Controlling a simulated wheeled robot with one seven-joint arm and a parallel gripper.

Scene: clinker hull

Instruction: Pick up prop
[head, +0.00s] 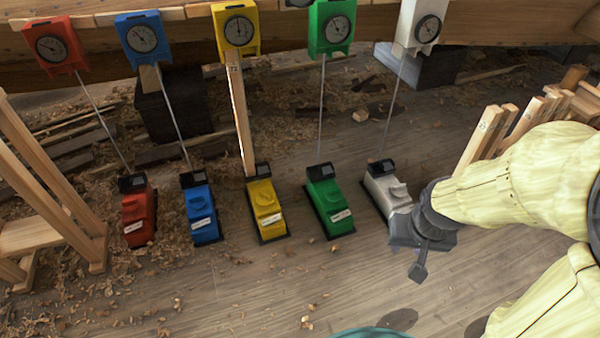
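Several pale wooden props stand side by side at the right, the nearest prop (478,138) leaning slightly, their lower ends hidden behind my arm. Another wooden prop (240,115) stands upright between the yellow dial box (236,32) on the hull and the yellow floor unit (264,208). My gripper (418,262) hangs over the floor, just right of and in front of the white floor unit (388,190), apart from the props. Nothing shows in it. Its fingers are seen too small and edge-on to tell their opening.
Red (138,215), blue (202,212) and green (328,206) floor units stand in the row, thin rods rising from them towards matching dial boxes. A wooden trestle (45,225) stands left. Dark blocks (175,105) sit under the hull. The front floor is mostly clear, with shavings.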

